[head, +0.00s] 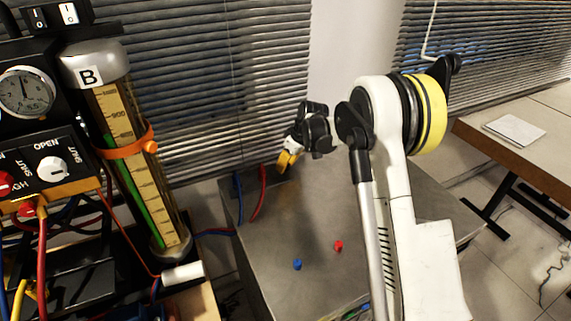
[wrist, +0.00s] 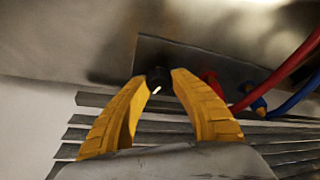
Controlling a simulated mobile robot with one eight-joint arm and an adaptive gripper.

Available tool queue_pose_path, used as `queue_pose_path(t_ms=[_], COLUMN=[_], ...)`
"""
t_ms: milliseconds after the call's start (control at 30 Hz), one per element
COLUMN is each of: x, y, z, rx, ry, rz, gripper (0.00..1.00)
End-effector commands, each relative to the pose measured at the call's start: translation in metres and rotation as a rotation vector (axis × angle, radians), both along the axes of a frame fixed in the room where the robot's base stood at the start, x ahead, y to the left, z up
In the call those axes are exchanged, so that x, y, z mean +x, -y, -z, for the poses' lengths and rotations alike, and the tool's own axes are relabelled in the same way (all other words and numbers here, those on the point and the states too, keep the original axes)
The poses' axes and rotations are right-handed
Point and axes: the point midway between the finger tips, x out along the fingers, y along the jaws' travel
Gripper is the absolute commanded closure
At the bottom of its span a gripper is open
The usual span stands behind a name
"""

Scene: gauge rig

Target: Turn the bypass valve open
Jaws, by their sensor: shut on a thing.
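My gripper (head: 286,162) has yellow fingers and is low over the far side of the grey metal bench in the head view. In the wrist view my gripper (wrist: 158,74) is shut on a small dark knob (wrist: 157,84) by a flat plate (wrist: 190,58). The knob may be the bypass valve; no label on it shows and its turn position cannot be told. It is hidden in the head view. A white knob (head: 52,168) marked OPEN and SHUT is on the black panel at the left, away from my gripper.
Red hose (wrist: 285,70) and blue hose (wrist: 295,97) run close right of my fingers. The metal bench (head: 310,205) bears a blue piece (head: 297,264) and a red piece (head: 338,246). A gauge tube marked B (head: 140,170) stands at left. Blinds (head: 220,80) are behind.

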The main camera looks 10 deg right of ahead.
Motion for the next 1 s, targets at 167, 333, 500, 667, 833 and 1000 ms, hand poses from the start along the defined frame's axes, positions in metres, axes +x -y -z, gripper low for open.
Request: queue_pose_path(t_ms=[167,333,500,667,833,1000], x=[0.0001,-0.0002,-0.0003,-0.0005,-0.0004,-0.0005], y=[0.0007,0.0,0.0,-0.0003,-0.0003,-0.0004], z=[0.0002,0.0003,0.0006,0.0005,0.0006,0.0007], rx=[0.0,-0.001,-0.001,-0.001,-0.001,-0.001], ry=[-0.002,-0.002,-0.002,-0.002,-0.001,-0.001], rz=[-0.133,-0.23,-0.291,-0.32,-0.328,-0.328], gripper=[1.0,1.0,1.0,1.0,1.0,1.0])
